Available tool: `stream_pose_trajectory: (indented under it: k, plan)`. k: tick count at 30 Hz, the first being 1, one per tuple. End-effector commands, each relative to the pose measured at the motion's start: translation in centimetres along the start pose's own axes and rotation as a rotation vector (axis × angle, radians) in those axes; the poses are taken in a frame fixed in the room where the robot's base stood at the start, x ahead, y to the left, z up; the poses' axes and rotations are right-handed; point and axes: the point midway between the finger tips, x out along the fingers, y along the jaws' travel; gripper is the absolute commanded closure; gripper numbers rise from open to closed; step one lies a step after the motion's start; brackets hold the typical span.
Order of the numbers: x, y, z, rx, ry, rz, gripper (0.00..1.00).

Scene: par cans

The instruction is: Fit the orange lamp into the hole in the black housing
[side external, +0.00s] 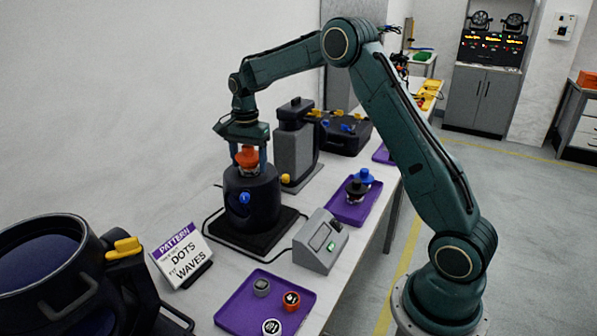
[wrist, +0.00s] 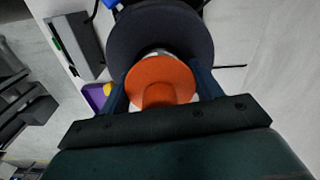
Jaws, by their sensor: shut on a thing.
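The orange lamp (side external: 247,157) is between the fingers of my gripper (side external: 249,160), which is shut on it. The lamp is upright over the top of the black housing (side external: 252,197). In the wrist view the orange lamp (wrist: 160,82) shows from above between the two fingers of my gripper (wrist: 160,92), with a pale part at its far edge. The round dark top of the housing (wrist: 160,30) lies beneath and beyond it. The hole is hidden by the lamp, and I cannot tell whether the lamp is in it or just above.
The housing stands on a black base plate (side external: 232,240). A grey box with a green display (side external: 322,240) is close on the right. Purple trays hold small parts (side external: 240,310) in front and a blue and black item (side external: 360,183) behind. A pattern sign (side external: 181,256) stands left.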

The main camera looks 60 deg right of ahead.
Motion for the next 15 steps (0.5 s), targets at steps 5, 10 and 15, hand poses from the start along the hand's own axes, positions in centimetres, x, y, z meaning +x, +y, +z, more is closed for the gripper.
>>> stream_pose_trajectory:
  k: [5, 10, 15]
  plan:
    - [0.24, -0.01, 0.0, 0.0, 0.0, 0.0, 0.64]
    - [0.48, 0.01, 0.0, 0.0, 0.0, 0.0, 0.64]
    - [0.72, 0.02, 0.01, 0.0, 0.0, 0.0, 0.64]
